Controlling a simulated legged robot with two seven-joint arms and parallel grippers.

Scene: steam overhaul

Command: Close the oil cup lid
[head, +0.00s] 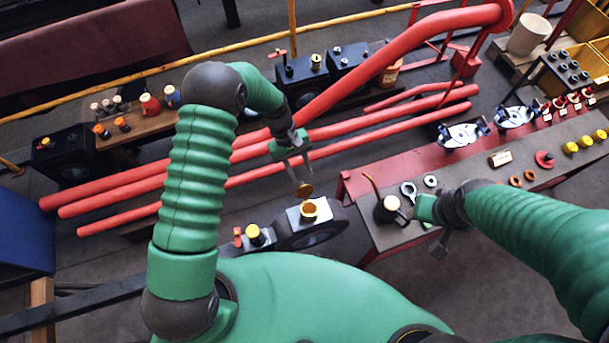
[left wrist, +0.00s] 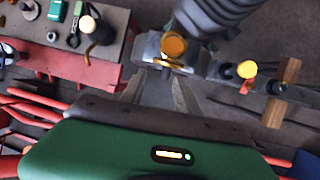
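The brass oil cup (head: 310,211) sits on a pale block on the black machine part in the middle of the head view. Its round brass lid (head: 304,190) stands raised at the cup's far side, so the cup is uncovered. In the left wrist view the cup (left wrist: 173,45) and the lid's edge (left wrist: 170,62) show just beyond my fingers. My left gripper (head: 296,175) is above and behind the lid, its fingers (left wrist: 158,95) apart and empty. My right gripper (head: 423,218) is beside the dark oil can (head: 387,211); its fingers are unclear.
A yellow-capped fitting (head: 255,235) stands left of the cup. Red pipes (head: 350,133) run behind it. The red-edged bench (head: 470,180) at the right carries the oil can, rings and other parts. A wooden bench (head: 140,125) with small containers is at the left.

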